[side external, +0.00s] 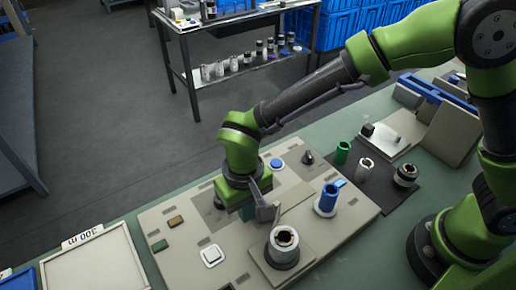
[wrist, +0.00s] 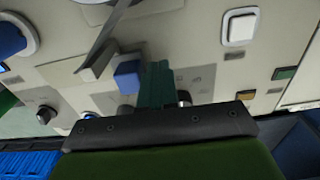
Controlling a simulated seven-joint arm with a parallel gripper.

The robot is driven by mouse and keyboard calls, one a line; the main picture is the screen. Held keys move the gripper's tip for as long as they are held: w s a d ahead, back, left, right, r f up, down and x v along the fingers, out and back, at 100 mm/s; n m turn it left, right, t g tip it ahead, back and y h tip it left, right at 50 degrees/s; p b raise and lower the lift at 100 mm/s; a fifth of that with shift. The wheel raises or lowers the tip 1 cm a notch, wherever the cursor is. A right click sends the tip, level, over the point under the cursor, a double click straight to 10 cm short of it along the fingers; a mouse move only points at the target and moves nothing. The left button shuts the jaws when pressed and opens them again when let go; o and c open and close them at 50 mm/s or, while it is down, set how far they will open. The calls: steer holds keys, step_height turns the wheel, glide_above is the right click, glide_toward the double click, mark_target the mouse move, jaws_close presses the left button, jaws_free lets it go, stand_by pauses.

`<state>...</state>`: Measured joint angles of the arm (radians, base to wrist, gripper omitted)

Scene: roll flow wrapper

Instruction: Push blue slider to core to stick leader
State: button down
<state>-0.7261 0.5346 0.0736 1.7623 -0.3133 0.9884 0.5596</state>
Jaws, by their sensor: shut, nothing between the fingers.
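The blue slider (wrist: 127,77) is a small blue block on the beige panel in the wrist view. My gripper (wrist: 160,68) is shut and empty, with its dark green fingers close to the right side of the slider; I cannot tell if they touch. A thin grey strip with a bent plate (wrist: 97,62), which looks like the leader and its guide, lies left of the slider. In the side view my gripper (side external: 247,213) is low over the panel and hides the slider. The pale core (side external: 284,238) stands upright on its dark base, right of and nearer than my gripper.
A blue-handled collar (side external: 327,200), a blue button (side external: 277,163) and a black knob (side external: 308,157) stand on the panel beyond. A white button (side external: 211,255) is at the near left. Several small cylinders stand on a dark mat (side external: 385,188) at the right.

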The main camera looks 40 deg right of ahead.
steer(key=shift+d, duration=0.1)
glide_toward(281, 201)
steer(key=shift+d+f, duration=0.25)
steer(key=shift+f, duration=0.6)
steer(key=shift+d+f, duration=0.2)
steer(key=shift+f, duration=0.7)
steer(key=shift+d+f, duration=0.25)
steer(key=shift+f, duration=0.6)
steer(key=shift+a, duration=0.7)
step_height(281, 201, up, 8)
steer(key=s+d+r+m+t+y, duration=0.1)
steer(key=s+d+r+m+t, duration=0.1)
steer(key=d+r, duration=0.3)
steer(key=s+d+r+m+t+y, duration=0.1)
steer(key=s+d+r+t, duration=0.4)
steer(key=d, duration=0.8)
steer(key=shift+r+m, duration=0.5)
steer(key=shift+r, duration=0.05)
